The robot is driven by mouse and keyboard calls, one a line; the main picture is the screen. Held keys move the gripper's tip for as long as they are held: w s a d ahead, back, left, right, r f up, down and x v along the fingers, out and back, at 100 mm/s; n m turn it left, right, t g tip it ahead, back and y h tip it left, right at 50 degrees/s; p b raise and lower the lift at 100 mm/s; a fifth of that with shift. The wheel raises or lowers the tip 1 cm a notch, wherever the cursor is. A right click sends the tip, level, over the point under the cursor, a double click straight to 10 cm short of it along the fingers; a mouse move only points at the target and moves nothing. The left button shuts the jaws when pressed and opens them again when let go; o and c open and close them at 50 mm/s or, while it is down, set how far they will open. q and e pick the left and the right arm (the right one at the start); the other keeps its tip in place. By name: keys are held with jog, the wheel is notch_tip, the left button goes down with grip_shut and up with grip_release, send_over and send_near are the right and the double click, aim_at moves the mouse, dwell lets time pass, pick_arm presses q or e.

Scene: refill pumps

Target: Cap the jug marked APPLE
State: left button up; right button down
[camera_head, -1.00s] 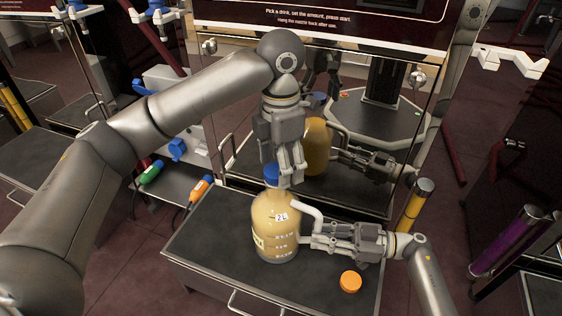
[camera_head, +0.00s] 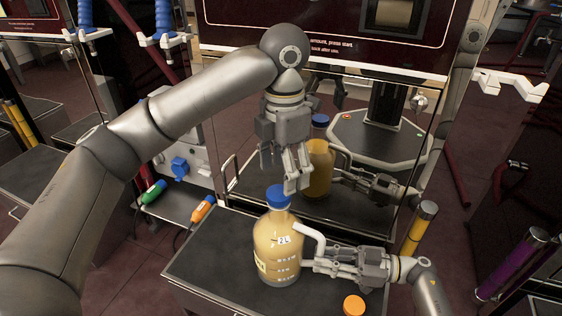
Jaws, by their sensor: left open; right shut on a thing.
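A clear jug (camera_head: 272,248) of yellowish liquid, marked 2L, stands upright on the dark counter. A blue cap (camera_head: 278,196) sits on its neck. Whether it is fully tight I cannot tell. The jug's name label is turned to the left and cannot be read. My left gripper (camera_head: 291,184) is open and empty just above the cap, fingers pointing down, apart from it. My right gripper (camera_head: 312,256) is shut on the jug's white handle (camera_head: 311,234) from the right.
An orange cap (camera_head: 354,304) lies on the counter (camera_head: 205,258) at the front right. A shiny panel behind mirrors the jug and my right gripper. A green nozzle (camera_head: 153,193) and an orange nozzle (camera_head: 203,209) lie to the left.

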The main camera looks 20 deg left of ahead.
pick_arm(q)
jog(key=n, duration=0.7)
jog(key=shift+a+r, duration=0.1)
jog(key=shift+r, duration=0.15)
jog(key=n, duration=0.4)
jog(key=shift+r, duration=0.15)
jog(key=n, duration=0.3)
jog(key=shift+s+r, duration=0.1)
jog(key=n, duration=0.3)
jog(key=shift+a, duration=0.1)
jog(key=n, duration=0.4)
jog(key=shift+r+n, duration=0.25)
jog(key=shift+n, duration=0.15)
jog(key=n, duration=0.6)
jog(key=shift+s+r, duration=0.1)
jog(key=shift+r, duration=0.05)
jog(key=n, duration=0.5)
jog(key=shift+a+r+n, duration=0.1)
jog(key=shift+r+n, duration=0.1)
jog(key=shift+n, duration=0.2)
jog(key=n, duration=0.4)
jog(key=shift+s+r, duration=0.1)
jog(key=shift+r, duration=0.05)
jog(key=n, duration=0.4)
jog(key=shift+a+r+n, duration=0.1)
jog(key=shift+r+n, duration=0.05)
jog(key=shift+n, duration=0.25)
jog(key=n, duration=0.5)
jog(key=shift+s+r, duration=0.1)
jog(key=shift+r, duration=0.05)
